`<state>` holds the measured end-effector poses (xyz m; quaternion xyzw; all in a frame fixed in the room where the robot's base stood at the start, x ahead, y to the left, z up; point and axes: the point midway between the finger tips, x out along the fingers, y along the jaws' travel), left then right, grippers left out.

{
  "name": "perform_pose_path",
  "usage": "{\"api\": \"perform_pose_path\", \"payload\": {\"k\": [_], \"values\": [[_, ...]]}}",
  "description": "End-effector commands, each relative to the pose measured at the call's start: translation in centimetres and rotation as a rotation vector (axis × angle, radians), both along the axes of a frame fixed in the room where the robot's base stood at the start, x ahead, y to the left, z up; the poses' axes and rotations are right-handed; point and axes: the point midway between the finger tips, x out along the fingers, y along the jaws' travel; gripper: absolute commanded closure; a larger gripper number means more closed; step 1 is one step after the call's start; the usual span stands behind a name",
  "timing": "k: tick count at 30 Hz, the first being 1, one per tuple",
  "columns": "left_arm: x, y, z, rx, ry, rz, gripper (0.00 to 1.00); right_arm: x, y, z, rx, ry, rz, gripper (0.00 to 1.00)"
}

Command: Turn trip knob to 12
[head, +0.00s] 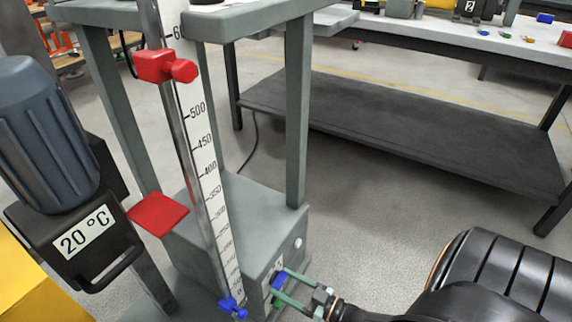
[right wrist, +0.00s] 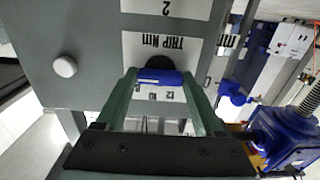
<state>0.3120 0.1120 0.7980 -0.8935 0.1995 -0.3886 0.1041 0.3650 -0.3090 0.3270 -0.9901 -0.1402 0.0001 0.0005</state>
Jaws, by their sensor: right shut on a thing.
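The trip knob is a small blue bar (right wrist: 160,76) on a white dial plate (right wrist: 137,45) marked "TRIP Nm" in the right wrist view. A dark round part shows behind it, and a "12" is printed below it there. In the head view the knob (head: 279,280) is low on the front of the grey machine base (head: 240,215). My right gripper (head: 281,287) has its two green fingers on either side of the knob and is shut on it; it also shows in the right wrist view (right wrist: 160,80). The exact setting cannot be read. My left gripper is not in view.
A white button (head: 298,243) is near the dial. A tall scale (head: 205,150) carries a red slider (head: 165,67) and a blue slider (head: 232,308). A red plate (head: 158,213) juts out at left. A dark-shelved workbench (head: 400,130) stands behind, with open floor between.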

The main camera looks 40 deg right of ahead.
Motion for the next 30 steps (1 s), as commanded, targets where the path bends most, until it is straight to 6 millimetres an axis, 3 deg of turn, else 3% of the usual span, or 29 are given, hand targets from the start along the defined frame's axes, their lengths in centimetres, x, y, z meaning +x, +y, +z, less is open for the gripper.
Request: {"api": "perform_pose_path", "payload": {"k": [1, 6, 17, 30], "values": [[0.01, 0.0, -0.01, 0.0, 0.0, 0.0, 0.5, -0.04, 0.01, -0.02, 0.0, 0.0, 0.001, 0.66], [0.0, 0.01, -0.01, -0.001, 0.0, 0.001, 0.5, -0.05, 0.01, -0.02, 0.0, 0.001, 0.001, 0.85], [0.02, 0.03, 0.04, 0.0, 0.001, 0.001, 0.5, -0.07, -0.01, -0.02, -0.056, -0.016, 0.0, 0.86], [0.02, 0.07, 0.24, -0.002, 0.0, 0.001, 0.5, -0.08, -0.02, -0.02, -0.388, -0.112, -0.001, 0.86]]}}
